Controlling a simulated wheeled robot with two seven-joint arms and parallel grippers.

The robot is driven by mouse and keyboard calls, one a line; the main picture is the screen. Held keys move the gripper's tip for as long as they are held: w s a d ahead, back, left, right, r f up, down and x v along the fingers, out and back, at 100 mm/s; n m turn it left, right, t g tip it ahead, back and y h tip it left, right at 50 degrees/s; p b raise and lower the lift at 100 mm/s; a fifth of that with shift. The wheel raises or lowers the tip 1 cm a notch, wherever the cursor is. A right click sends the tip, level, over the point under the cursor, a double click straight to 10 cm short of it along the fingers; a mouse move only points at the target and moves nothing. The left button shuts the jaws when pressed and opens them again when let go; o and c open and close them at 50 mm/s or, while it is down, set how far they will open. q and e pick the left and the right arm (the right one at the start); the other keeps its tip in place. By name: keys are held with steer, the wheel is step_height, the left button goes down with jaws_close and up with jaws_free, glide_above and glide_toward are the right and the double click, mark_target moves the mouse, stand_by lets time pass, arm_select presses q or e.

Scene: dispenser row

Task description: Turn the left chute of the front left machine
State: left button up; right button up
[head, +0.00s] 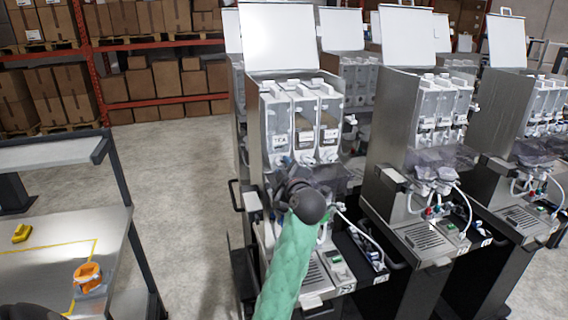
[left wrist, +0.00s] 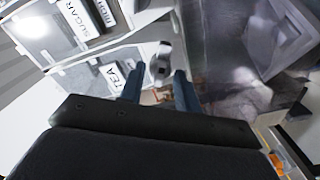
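The front left machine (head: 254,135) has several clear canisters side by side under a raised white lid; its leftmost canister (head: 278,115) reads TEA. My left gripper (head: 295,180) is at the machine's front, below that canister, and my own arm hides much of the area there. In the left wrist view my gripper (left wrist: 157,80) has its two blue fingers apart. A small light-grey chute (left wrist: 160,63) under the TEA canister (left wrist: 98,83) lies between and just beyond the fingertips. I cannot tell whether the fingers touch it.
More dispenser machines (head: 392,130) stand close on the right and behind. A steel table (head: 45,245) at the left carries an orange item (head: 88,272) and a yellow item (head: 22,233). Open floor (head: 180,170) lies between table and machines. Racks with boxes (head: 150,85) stand behind.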

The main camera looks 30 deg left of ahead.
arm_select(q)
steer(key=shift+w+a, duration=0.15)
steer(key=shift+a, duration=0.05)
steer(key=c, duration=0.6)
steer(key=shift+c, duration=0.2)
